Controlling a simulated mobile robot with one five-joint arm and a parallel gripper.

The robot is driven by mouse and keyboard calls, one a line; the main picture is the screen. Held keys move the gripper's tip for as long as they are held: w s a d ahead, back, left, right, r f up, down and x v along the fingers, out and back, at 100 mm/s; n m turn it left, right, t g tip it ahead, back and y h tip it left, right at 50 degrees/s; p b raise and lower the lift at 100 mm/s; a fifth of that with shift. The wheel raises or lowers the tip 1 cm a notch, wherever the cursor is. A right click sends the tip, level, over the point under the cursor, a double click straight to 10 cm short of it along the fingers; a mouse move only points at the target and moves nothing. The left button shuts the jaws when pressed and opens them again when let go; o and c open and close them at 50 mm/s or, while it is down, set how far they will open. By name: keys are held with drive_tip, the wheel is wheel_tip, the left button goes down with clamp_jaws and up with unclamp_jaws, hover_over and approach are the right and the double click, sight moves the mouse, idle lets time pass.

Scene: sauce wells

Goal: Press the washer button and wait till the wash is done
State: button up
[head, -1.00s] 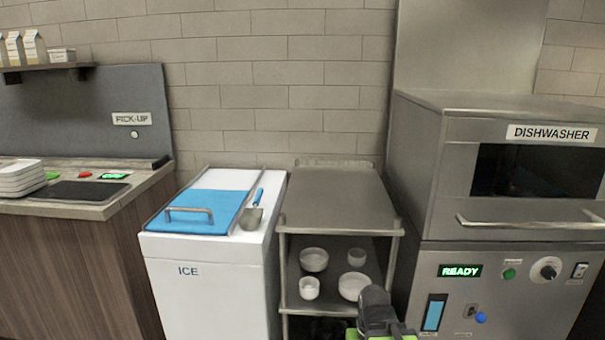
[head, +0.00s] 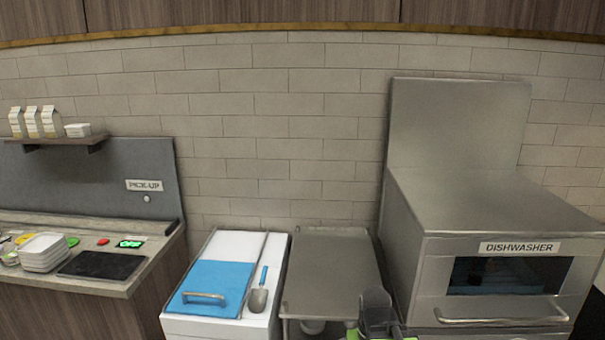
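The dishwasher (head: 405,235) stands at the right, a steel box with a DISHWASHER label, a dark window (head: 508,276) and a bar handle (head: 490,318). Its door looks closed. Its lower panel, where the green button and READY display showed earlier, is below the picture now. Part of my gripper (head: 376,318) shows at the bottom edge, in front of the steel cart and left of the dishwasher door. Its fingertips are not clear, so I cannot tell whether it is open or shut. It does not visibly touch the dishwasher.
A steel cart (head: 330,265) stands left of the dishwasher, with bowls below its top. Left of it is a white ice bin (head: 235,245) with a blue lid (head: 217,283) and a scoop (head: 258,298).

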drive_tip(key=shift+f, duration=0.1)
drive_tip(key=shift+c, duration=0.3)
clamp_jaws()
idle(1.3)
